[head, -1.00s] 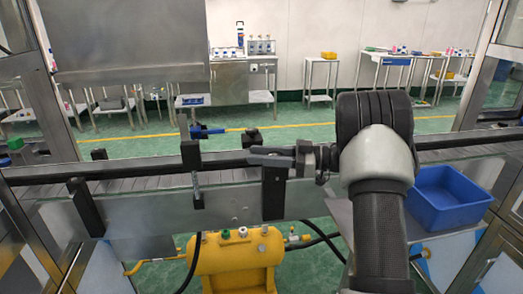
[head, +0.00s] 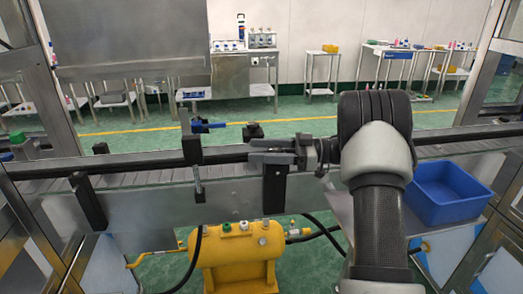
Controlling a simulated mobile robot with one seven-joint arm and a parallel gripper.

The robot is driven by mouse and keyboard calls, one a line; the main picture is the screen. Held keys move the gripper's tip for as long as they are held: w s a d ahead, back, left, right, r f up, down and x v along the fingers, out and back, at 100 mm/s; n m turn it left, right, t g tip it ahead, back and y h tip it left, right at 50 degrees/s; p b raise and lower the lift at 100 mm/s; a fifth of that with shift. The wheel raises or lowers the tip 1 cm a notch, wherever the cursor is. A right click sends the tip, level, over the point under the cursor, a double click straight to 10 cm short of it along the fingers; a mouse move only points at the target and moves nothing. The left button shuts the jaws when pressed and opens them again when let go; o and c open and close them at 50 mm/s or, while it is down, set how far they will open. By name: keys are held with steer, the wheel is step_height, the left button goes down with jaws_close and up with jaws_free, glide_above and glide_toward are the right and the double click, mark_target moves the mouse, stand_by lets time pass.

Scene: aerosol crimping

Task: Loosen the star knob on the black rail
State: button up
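The black rail (head: 228,157) runs across the picture along the conveyor, carried by dark upright brackets. I cannot make out a star shape on any part at this size. A small black knob-like piece (head: 254,131) stands just behind the rail. My gripper (head: 262,151) points left along the rail, above a dark bracket (head: 274,186). Its grey fingers overlap the rail in this view. Whether they touch anything, or have a gap between them, is not clear. My gripper hides part of the rail.
A dark bracket with a blue-handled part (head: 208,126) stands left of my gripper. A blue bin (head: 449,194) sits at right. A yellow tank (head: 238,258) with hoses is below the conveyor (head: 140,205). Benches stand far behind.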

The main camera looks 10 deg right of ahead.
steer(key=shift+d, duration=0.1)
steer(key=s+d+p, duration=0.1)
steer(key=s+d, duration=0.2)
steer(key=d, duration=1.4)
steer(key=shift+s, duration=0.2)
